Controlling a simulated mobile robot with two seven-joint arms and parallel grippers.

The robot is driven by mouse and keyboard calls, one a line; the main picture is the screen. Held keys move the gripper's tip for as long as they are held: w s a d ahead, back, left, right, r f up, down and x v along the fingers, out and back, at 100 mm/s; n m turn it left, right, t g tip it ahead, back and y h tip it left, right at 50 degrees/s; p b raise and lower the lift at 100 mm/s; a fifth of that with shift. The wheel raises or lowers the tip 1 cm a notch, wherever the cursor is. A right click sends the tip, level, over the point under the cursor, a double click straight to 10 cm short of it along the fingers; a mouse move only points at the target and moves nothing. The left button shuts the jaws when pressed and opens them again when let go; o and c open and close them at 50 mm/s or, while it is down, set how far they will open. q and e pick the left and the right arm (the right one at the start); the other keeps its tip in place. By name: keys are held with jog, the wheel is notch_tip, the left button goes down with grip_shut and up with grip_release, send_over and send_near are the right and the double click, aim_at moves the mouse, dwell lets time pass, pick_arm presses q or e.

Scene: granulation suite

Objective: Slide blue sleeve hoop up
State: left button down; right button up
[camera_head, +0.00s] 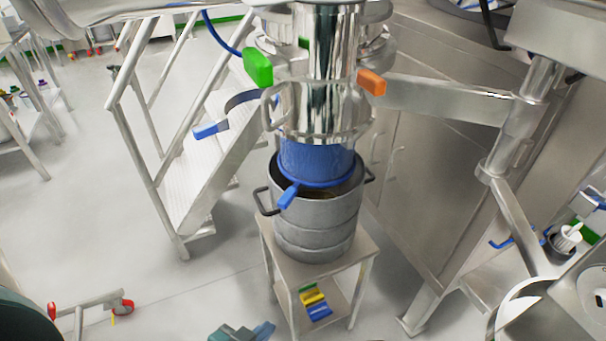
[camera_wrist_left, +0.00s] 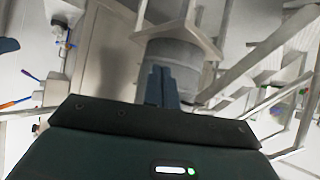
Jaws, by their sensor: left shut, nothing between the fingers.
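The blue sleeve (camera_head: 315,160) hangs below a shiny steel outlet (camera_head: 325,90). The sleeve hoop (camera_head: 322,186) circles the sleeve's lower end, at the mouth of a grey steel drum (camera_head: 318,222). Its blue handle (camera_head: 288,196) sticks out toward the front left. My left gripper (camera_head: 243,331) is at the bottom edge of the head view, in front of the drum and apart from the hoop. In the left wrist view its fingers (camera_wrist_left: 163,85) are shut and empty, with the drum (camera_wrist_left: 175,55) beyond them. My right gripper is not in view.
The drum stands on a small steel table (camera_head: 277,257) with coloured items on its lower shelf. A clamp band with a blue handle (camera_head: 210,130) stands out left of the outlet. Green (camera_head: 258,68) and orange (camera_head: 371,82) handles flank the outlet. Steps (camera_head: 200,165) stand left.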

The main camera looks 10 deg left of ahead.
aim_at(292, 194)
pick_arm(q)
jog(key=c, duration=2.1)
grip_release()
jog(key=shift+c, duration=0.2)
